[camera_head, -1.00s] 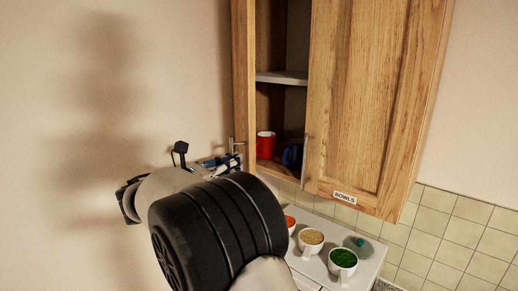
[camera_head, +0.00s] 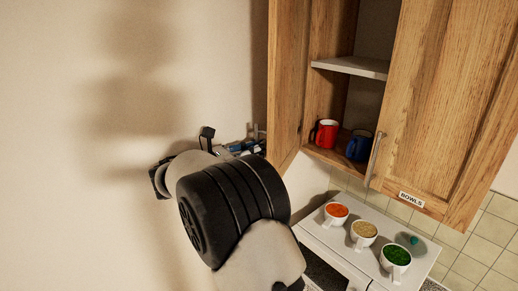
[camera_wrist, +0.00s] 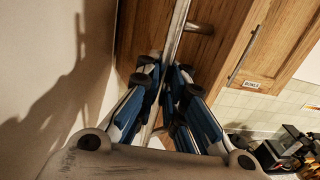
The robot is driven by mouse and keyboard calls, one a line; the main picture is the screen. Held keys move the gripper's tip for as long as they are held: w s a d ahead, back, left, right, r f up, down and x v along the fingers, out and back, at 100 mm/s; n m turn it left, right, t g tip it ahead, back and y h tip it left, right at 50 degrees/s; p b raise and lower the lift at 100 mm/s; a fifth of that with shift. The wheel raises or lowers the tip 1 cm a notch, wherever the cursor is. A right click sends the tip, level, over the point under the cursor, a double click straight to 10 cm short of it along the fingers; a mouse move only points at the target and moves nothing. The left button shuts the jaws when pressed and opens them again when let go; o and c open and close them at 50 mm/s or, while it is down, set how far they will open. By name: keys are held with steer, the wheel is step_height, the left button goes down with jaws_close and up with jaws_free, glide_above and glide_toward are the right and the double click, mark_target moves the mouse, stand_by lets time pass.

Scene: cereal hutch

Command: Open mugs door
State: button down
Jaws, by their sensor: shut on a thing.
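The mugs door (camera_head: 287,80) is the left wooden door of the wall cabinet. It stands open, swung out to the left. Its metal bar handle (camera_wrist: 178,35) runs between my fingers in the wrist view. My gripper (camera_wrist: 165,95) has blue-and-white fingers closed around this bar. In the head view my gripper (camera_head: 245,147) is partly hidden behind my arm at the door's lower left edge. Inside the open side, a red mug (camera_head: 327,134) and a blue mug (camera_head: 358,145) stand on the cabinet floor, below a white shelf (camera_head: 352,66).
The right door (camera_head: 440,90), labelled BOWLS, is shut, with its own handle (camera_head: 375,158). Below, a white surface (camera_head: 340,235) holds cups with orange (camera_head: 337,210), tan (camera_head: 364,230) and green (camera_head: 397,255) contents. A bare wall (camera_head: 60,120) lies close on the left.

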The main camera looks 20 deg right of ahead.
steer(key=shift+a+f, duration=0.1)
steer(key=shift+f, duration=0.05)
steer(key=c, duration=2.2)
jaws_free()
steer(key=o, duration=0.3)
steer(key=shift+s+a, duration=0.15)
steer(key=shift+a, duration=0.1)
steer(key=shift+o, duration=1)
steer(key=shift+d, duration=0.2)
steer(key=shift+r, duration=0.2)
steer(key=v, duration=1.2)
